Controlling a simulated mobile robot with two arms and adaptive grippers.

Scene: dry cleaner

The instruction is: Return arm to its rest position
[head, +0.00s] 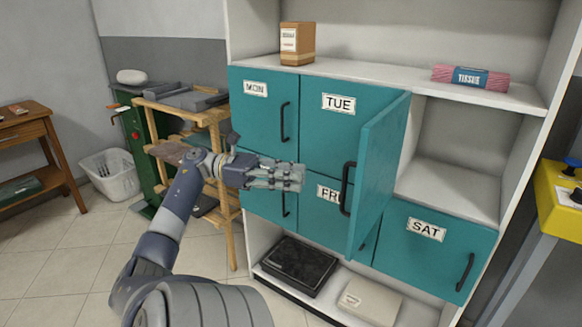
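My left arm reaches in from the bottom left of the head view. Its gripper (287,177) is in front of the teal cabinet doors, between the MON door (262,115) and the FRI door (318,220). Nothing shows held in it, and its finger gap is not clear from this angle. A teal door (383,165) stands swung open to the right of the gripper, with its dark handle (347,188) facing left, apart from the fingertips. My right gripper is not in view.
The open compartment (455,180) looks empty. The TUE (335,125) and SAT (430,245) doors are shut. A cardboard box (297,43) and a pink tissue pack (470,77) sit on top. A wooden stand (218,165) is left of the cabinet; a yellow machine (560,200) is at right.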

